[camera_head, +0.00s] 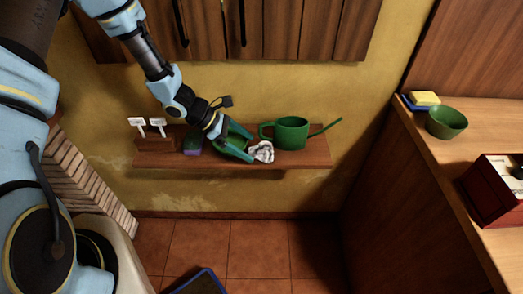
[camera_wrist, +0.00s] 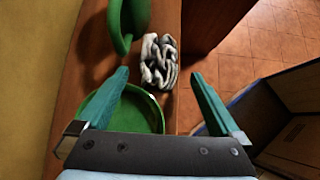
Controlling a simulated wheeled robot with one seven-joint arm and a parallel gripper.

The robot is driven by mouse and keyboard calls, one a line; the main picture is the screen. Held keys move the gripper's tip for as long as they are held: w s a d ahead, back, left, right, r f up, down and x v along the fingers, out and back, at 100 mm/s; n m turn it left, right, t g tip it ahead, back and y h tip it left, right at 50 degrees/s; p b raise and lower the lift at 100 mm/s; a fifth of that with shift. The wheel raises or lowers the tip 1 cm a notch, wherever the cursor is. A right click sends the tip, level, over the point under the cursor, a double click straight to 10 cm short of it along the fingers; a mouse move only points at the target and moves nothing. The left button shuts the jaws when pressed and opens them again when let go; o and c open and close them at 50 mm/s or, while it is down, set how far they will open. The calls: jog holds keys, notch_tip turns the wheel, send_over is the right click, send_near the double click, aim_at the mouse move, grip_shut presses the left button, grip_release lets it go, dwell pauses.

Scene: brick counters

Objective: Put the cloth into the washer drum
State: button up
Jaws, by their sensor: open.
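The cloth (camera_head: 262,152) is a crumpled white and grey bundle on the wooden wall shelf, at its front edge. In the wrist view the cloth (camera_wrist: 159,60) shows ahead of and between the fingertips. My gripper (camera_head: 245,142) is over the shelf, just left of the cloth, with its teal fingers pointing toward it. In the wrist view my gripper (camera_wrist: 159,73) is open, with nothing held. Whether the fingertips touch the cloth I cannot tell.
A green watering can (camera_head: 291,133) stands just right of and behind the cloth. A green dish (camera_wrist: 98,101) lies under the left finger. A blue-edged dark object (camera_head: 202,283) is on the floor. A counter (camera_head: 420,150) stands right.

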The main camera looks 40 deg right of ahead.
aim_at(256, 150)
jog(key=shift+p+x, duration=0.65)
jog(key=shift+x, duration=1.35)
jog(key=shift+d+r, duration=0.1)
jog(key=c, duration=1.5)
jog(key=shift+r, duration=0.15)
